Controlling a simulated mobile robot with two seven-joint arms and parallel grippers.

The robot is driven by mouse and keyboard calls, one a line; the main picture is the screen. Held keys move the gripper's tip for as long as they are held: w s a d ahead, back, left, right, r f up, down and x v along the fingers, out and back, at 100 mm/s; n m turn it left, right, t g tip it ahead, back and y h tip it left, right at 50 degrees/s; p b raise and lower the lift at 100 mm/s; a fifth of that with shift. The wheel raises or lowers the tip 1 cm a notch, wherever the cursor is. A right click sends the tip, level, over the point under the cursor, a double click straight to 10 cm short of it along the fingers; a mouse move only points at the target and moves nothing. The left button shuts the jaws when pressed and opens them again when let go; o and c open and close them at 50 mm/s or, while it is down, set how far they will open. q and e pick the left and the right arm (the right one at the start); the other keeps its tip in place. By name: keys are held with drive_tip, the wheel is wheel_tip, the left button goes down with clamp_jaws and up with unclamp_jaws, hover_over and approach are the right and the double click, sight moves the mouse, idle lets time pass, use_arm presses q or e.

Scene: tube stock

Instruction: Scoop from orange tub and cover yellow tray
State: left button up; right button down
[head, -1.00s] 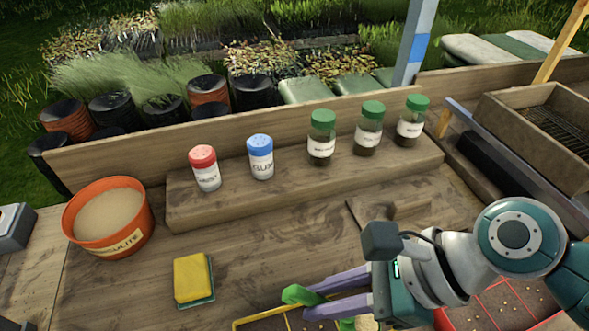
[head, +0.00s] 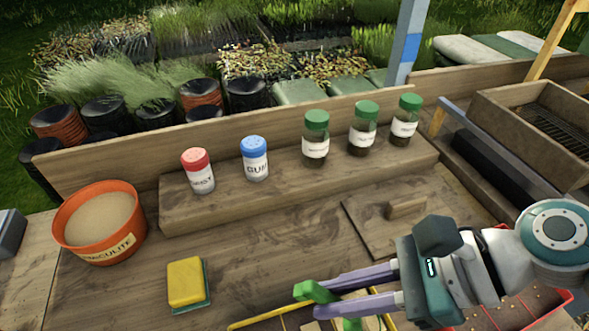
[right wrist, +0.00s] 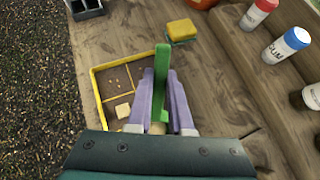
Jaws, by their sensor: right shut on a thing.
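The orange tub (head: 72,237), labelled as vermiculite and full of pale grains, stands at the left of the bench in the head view. The yellow tray (head: 268,319) is at the bottom edge, partly cut off and partly behind my gripper. The right wrist view shows the tray's yellow rim (right wrist: 95,88), dark cells with small seeds and one pale patch. My right gripper (head: 320,298) is shut on a green scoop (head: 312,290), held above the tray's side. The scoop (right wrist: 162,90) also shows between the fingers in the right wrist view; its bowl's contents are hidden. My left gripper is not in view.
A yellow sponge (head: 186,281) lies between tub and tray. Red-capped (head: 198,172) and blue-capped (head: 255,160) shakers and green-capped jars (head: 316,140) stand on a raised step. A handled wooden board (head: 375,222) lies behind my gripper. A red tray (head: 565,303) is partly behind my arm.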

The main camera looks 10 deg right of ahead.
drive_tip(key=shift+s+a+p, duration=0.7)
drive_tip(key=shift+a+p, duration=1.05)
drive_tip(key=shift+a, duration=6.6)
drive_tip(key=d, duration=0.8)
drive_tip(key=shift+w+d+p, duration=0.25)
drive_tip(key=shift+w+p, duration=0.1)
drive_tip(key=shift+p, duration=0.05)
